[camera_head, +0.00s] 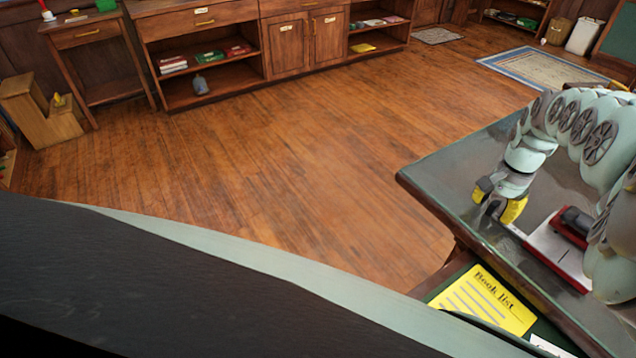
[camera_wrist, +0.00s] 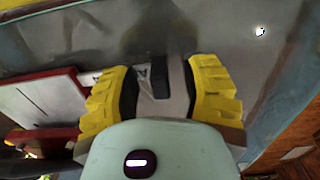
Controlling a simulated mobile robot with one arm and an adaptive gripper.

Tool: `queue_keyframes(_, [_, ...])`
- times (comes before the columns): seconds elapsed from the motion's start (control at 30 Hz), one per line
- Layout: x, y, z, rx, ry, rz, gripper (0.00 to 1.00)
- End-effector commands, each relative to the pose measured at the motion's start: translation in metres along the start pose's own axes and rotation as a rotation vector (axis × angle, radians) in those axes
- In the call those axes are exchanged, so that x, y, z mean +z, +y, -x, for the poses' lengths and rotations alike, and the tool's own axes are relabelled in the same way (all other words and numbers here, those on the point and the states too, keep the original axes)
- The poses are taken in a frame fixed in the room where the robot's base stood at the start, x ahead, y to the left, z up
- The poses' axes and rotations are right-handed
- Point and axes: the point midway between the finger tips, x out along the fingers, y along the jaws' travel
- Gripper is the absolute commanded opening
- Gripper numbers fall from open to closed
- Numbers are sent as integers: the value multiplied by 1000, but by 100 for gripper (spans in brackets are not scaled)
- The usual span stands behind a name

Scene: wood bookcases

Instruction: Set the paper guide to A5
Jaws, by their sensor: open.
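A red and white desk device with a dark top (camera_head: 563,248) lies on the desk, partly hidden by my arm in the head view. Its red and white body also shows at the left of the wrist view (camera_wrist: 48,98). My gripper (camera_head: 498,206) points down beside its far-left edge, with yellow fingers apart. In the wrist view, my gripper (camera_wrist: 163,88) has a pale grey strip with a dark upright tab (camera_wrist: 159,76) between its fingers. This looks like the paper guide; neither finger clearly touches the tab.
The dark green desk top (camera_head: 450,172) has free room left of my gripper. Wood cabinets (camera_head: 308,42) line the back wall, with open wooden floor (camera_head: 260,175) between.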

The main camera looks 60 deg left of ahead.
Motion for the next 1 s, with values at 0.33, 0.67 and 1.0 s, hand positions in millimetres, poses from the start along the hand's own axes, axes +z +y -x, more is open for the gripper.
queue_keyframes(0.33, [0, -1, 1, -1, 1, 3, 32])
queue_keyframes(0.67, [0, -1, 1, -1, 1, 1, 0])
queue_keyframes(1.0, [-1, 0, 1, -2, 2, 0, 0])
